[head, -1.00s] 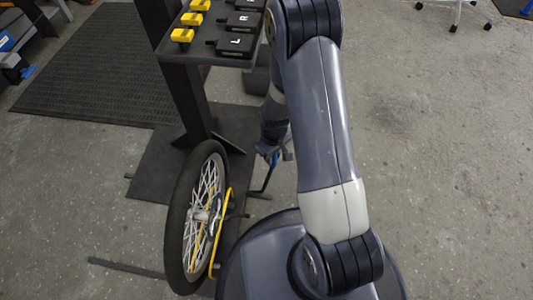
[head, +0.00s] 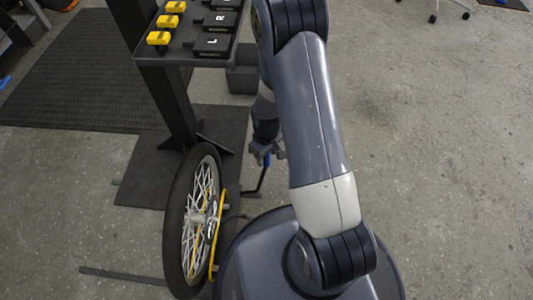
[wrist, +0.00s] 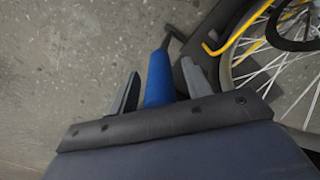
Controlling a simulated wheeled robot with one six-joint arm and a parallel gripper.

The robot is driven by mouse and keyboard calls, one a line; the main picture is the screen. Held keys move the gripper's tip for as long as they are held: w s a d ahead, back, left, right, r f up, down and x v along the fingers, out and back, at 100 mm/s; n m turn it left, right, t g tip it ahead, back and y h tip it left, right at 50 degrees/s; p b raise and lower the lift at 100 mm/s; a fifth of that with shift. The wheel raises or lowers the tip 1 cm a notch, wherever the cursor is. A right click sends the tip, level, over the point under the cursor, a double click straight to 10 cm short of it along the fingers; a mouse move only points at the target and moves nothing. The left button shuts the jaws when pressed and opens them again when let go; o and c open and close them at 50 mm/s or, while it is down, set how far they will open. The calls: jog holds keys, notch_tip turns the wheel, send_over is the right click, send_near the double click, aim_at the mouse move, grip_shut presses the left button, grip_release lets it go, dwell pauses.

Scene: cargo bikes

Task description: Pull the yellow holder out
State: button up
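The yellow holder (head: 217,235) is a thin bent yellow bar at the right side of the spoked wheel. Part of it also shows at the top right of the wrist view (wrist: 245,27), in front of the spokes. My gripper (head: 267,153) is right of and behind the holder in the head view, apart from it. In the wrist view the fingers (wrist: 158,85) stand either side of a blue handle (wrist: 158,75), with narrow gaps showing. A bent dark rod (head: 261,180) runs from the blue handle down toward the holder. I cannot tell whether it joins the holder.
The wheel (head: 178,220) stands upright by a dark post (head: 168,100) on a black base plate (head: 150,170). A shelf (head: 180,58) above carries yellow and black blocks. A grey bin (head: 241,80) stands behind.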

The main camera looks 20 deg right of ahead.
notch_tip(320, 180, up, 11)
jog(key=p, duration=0.4)
jog(key=shift+f, duration=0.1)
dwell(0.3)
notch_tip(320, 180, down, 11)
jog(key=b, duration=0.4)
jog(key=shift+r, duration=0.2)
jog(key=shift+a+f, duration=0.1)
jog(key=shift+f, duration=0.2)
jog(key=shift+w+a+r, duration=0.2)
jog(key=shift+w+a, duration=0.1)
jog(key=shift+a, duration=0.45)
jog(key=shift+s+d, duration=0.1)
